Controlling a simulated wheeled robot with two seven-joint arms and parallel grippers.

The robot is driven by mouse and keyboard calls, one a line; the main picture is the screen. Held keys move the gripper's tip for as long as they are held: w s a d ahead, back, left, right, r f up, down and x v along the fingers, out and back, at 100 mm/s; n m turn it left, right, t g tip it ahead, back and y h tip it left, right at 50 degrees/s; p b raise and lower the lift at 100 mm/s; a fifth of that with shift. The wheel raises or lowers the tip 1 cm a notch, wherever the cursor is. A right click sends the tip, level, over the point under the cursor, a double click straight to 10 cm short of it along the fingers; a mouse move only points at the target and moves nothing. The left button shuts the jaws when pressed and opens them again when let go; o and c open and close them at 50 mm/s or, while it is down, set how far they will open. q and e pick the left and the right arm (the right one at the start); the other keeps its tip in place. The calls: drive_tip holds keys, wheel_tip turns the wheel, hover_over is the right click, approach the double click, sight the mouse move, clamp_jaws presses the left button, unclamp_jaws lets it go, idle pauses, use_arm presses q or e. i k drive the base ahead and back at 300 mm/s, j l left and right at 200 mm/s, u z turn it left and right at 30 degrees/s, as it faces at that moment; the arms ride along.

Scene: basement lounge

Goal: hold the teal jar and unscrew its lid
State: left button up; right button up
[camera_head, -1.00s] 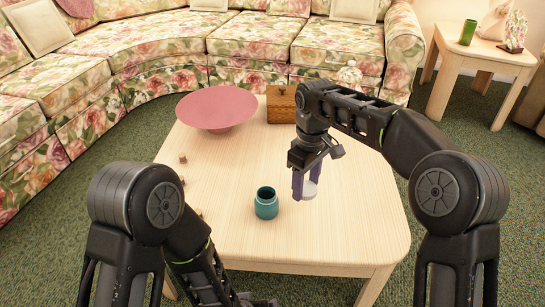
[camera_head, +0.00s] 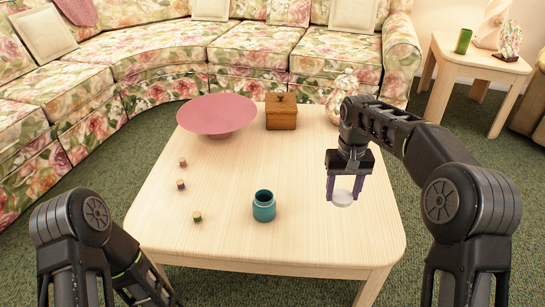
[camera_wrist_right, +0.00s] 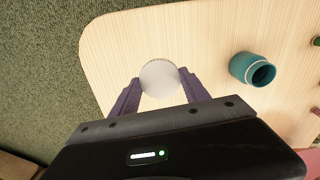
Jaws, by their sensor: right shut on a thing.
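The teal jar (camera_head: 264,206) stands upright and open on the table, with its dark mouth showing. In the right wrist view the jar (camera_wrist_right: 246,68) is to the right of the gripper. My right gripper (camera_head: 344,197) is shut on the pale, round lid (camera_head: 342,199), apart from the jar and to its right. The lid (camera_wrist_right: 159,78) sits between the two purple fingers in the right wrist view. Whether the lid touches the table is hard to tell. My left arm is at the lower left of the head view; its gripper is out of view.
The pale wooden table (camera_head: 235,240) also holds a pink bowl (camera_head: 217,115), a wooden box (camera_head: 281,112), a floral pot (camera_head: 345,90) behind my right arm and several small spools (camera_head: 181,185) at left. The table's front middle is clear around the jar.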

sight(264, 203)
drive_tip(key=i+l, duration=0.35)
drive_tip(key=l, duration=0.15)
drive_tip(key=u, duration=1.2)
drive_tip(key=i, duration=0.5)
